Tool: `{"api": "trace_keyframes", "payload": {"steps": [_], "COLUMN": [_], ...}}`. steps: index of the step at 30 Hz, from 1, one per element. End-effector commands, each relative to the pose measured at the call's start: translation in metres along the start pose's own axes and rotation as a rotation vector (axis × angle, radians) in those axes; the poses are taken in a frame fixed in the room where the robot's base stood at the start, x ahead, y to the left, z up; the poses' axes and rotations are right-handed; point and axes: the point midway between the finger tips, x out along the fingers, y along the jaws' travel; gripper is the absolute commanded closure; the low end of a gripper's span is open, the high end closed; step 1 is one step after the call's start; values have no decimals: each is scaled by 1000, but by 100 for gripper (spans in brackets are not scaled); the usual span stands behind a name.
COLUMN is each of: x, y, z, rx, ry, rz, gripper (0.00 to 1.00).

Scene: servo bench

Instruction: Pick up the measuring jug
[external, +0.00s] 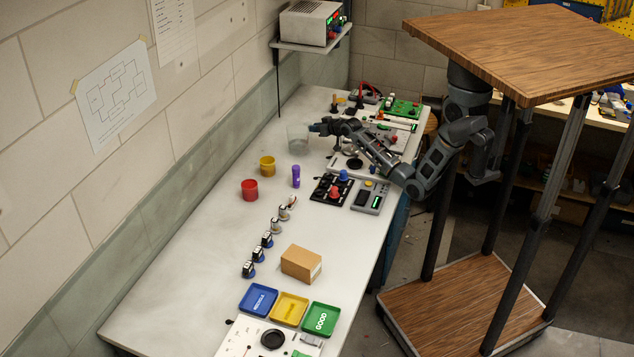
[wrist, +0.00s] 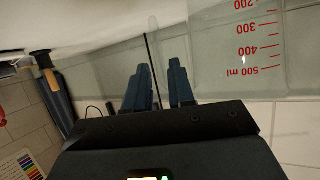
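The measuring jug (external: 297,138) is a clear, pale vessel standing near the back of the bench in the external view. In the wrist view the jug (wrist: 235,50) fills the upper right, with red marks from 200 to 500 ml. My gripper (external: 317,128) is just right of the jug's upper part. In the wrist view my gripper (wrist: 160,75) has its two dark fingers apart with a gap between them. A thin pale strip shows in that gap, perhaps the jug's handle. I cannot tell whether the fingers touch it.
A yellow cup (external: 267,166), a red cup (external: 250,189) and a purple cylinder (external: 296,176) stand nearer along the bench. Electronics and a green board (external: 402,108) lie behind and right. A shelf with a power supply (external: 311,22) hangs above. Bare bench lies left of the cups.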

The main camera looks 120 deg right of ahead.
Motion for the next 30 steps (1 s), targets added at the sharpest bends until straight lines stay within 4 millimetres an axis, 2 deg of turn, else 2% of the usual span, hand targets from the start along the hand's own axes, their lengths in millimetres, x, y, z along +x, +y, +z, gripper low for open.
{"api": "trace_keyframes", "payload": {"steps": [5, 13, 21, 30], "x": [17, 20, 19, 19], "y": [0, -1, -1, -1], "z": [-1, 0, 0, 0], "rx": [0, 0, 0, 0], "ry": [0, 1, 1, 1], "rz": [-1, -2, -1, -1], "gripper": [76, 76, 100, 100]}}
